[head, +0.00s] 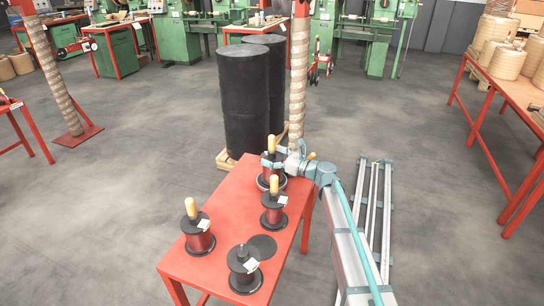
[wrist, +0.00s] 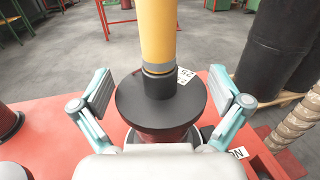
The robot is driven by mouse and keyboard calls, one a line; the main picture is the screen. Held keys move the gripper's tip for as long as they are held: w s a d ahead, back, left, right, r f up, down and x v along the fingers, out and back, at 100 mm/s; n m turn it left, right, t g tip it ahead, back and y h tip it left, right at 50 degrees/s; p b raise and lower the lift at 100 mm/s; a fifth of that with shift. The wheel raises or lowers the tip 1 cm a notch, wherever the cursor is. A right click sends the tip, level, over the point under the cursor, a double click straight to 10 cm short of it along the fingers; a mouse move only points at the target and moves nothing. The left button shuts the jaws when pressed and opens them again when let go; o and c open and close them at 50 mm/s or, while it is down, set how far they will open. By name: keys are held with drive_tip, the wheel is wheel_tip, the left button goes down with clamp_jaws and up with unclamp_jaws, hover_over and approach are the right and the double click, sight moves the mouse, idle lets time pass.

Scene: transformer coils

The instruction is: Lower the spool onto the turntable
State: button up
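A spool with black flanges, red winding and a yellow upright handle stands at the far end of the red table; its upper flange (head: 272,160) shows in the head view. In the wrist view the handle (wrist: 157,30) rises upright from the black top flange (wrist: 160,103). A round base with a pale rim (head: 262,184), seemingly the turntable, lies under this spool; their contact is mostly hidden. My gripper (wrist: 160,92) is open, with its fingers apart on either side of the top flange and visible gaps to it.
On the red table (head: 232,200) stand two more yellow-handled spools (head: 273,208) (head: 198,236) and one spool without a handle (head: 244,272). A flat dark disc (head: 262,246) lies between them. Tall black cylinders (head: 246,100) and a wrapped post (head: 298,75) stand just behind the table.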

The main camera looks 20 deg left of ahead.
drive_tip(key=shift+f, duration=0.1)
drive_tip(key=v, duration=1.2)
idle(0.5)
